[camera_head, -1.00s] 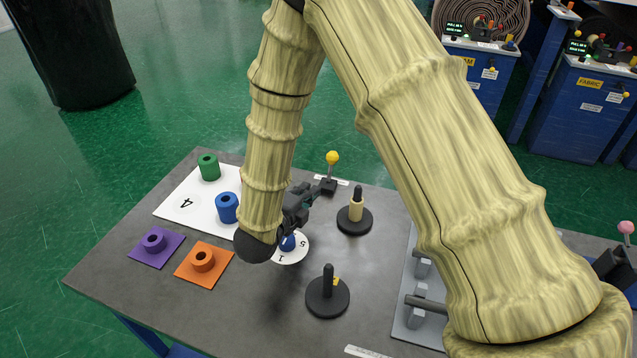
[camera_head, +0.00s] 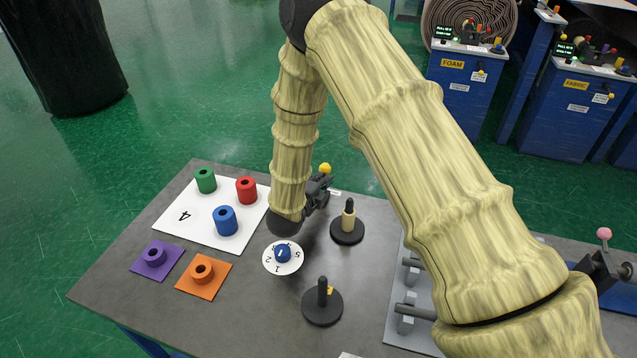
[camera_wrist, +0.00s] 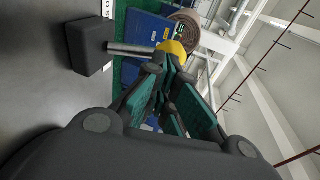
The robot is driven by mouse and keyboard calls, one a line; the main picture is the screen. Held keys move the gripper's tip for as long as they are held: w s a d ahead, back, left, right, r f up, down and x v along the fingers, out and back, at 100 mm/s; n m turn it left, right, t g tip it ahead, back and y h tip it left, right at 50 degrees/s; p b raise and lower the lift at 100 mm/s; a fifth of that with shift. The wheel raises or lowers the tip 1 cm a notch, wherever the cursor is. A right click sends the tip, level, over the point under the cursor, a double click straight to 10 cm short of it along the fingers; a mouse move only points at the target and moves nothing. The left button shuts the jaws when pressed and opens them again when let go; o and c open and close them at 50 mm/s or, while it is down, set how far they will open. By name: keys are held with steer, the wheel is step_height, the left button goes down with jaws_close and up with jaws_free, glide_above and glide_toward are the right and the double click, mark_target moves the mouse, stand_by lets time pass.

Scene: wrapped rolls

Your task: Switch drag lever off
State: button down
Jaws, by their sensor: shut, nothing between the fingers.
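A lever with a yellow ball knob (camera_head: 325,168) stands at the table's back edge. In the wrist view its dark block base (camera_wrist: 88,45), metal rod (camera_wrist: 130,48) and yellow knob show, the rod leaning toward my fingers. My gripper (camera_head: 325,181) is shut and empty, its fingertips right at the knob. In the wrist view my gripper (camera_wrist: 172,66) overlaps the knob's lower edge; I cannot tell whether they touch. In the head view my gripper hides the rod and base. A second lever with a pink knob (camera_head: 604,234) stands at the right. The label by the yellow lever is unreadable.
A numbered dial with a blue knob (camera_head: 283,253) lies below my gripper. Black posts on round bases (camera_head: 347,231) (camera_head: 322,307) stand to the right. A white board (camera_head: 195,236) with green, red and blue rolls lies left. Purple (camera_head: 155,277) and orange (camera_head: 203,287) pads are in front.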

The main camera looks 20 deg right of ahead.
steer(key=shift+w+d, duration=0.1)
stand_by(0.3)
steer(key=shift+w+d+g+y+b, duration=0.3)
steer(key=shift+w+d+y+b, duration=0.1)
steer(key=shift+w+d+b, duration=0.15)
steer(key=shift+w+r, duration=0.1)
steer(key=shift+w+r+g, duration=0.1)
steer(key=shift+g, duration=0.2)
steer(key=shift+s+a+b, duration=0.3)
steer(key=shift+s+a, duration=0.1)
steer(key=shift+a, duration=0.05)
steer(key=f+b+v, duration=0.1)
steer(key=b+v, duration=0.2)
steer(key=v, duration=1)
steer(key=shift+s+b, duration=0.3)
